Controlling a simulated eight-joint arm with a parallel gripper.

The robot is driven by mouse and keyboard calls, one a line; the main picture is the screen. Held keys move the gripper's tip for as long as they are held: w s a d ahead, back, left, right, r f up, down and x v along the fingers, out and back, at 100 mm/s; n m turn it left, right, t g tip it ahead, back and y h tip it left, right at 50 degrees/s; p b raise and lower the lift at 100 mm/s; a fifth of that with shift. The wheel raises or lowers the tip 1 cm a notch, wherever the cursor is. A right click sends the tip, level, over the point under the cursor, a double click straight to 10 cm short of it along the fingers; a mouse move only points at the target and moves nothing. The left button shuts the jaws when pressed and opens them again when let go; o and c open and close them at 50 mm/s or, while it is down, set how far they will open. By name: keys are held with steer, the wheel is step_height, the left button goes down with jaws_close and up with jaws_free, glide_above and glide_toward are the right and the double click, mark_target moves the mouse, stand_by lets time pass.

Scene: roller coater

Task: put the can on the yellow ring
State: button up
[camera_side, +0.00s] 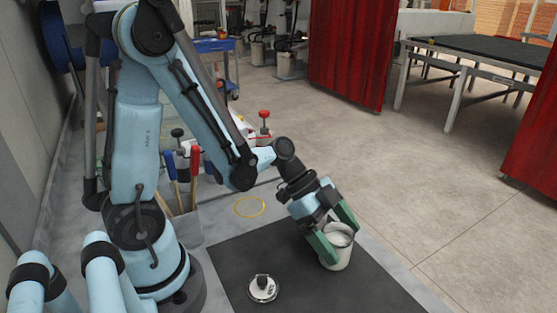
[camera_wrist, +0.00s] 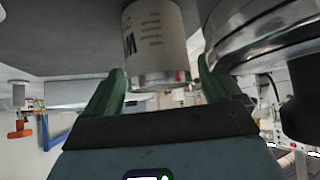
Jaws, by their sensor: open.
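The can (camera_side: 341,249) is pale with an open top and stands upright near the right edge of the dark mat. My gripper (camera_side: 335,231) is tilted down at it, with its green fingers open on either side of the can. In the wrist view the can (camera_wrist: 155,38), with dark lettering on its label, shows between and beyond the fingertips of my gripper (camera_wrist: 160,72). I cannot tell whether a finger touches it. The yellow ring (camera_side: 236,208) lies flat on the grey surface behind the mat, to the left of the can, and is empty.
A round silver item with a black knob (camera_side: 263,290) sits on the dark mat (camera_side: 345,290), left of the can. A holder (camera_side: 183,226) with blue- and red-handled tools stands left of the ring. The mat between the silver item and the can is clear.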

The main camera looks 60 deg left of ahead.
steer(key=c, duration=1.3)
steer(key=shift+r, duration=0.2)
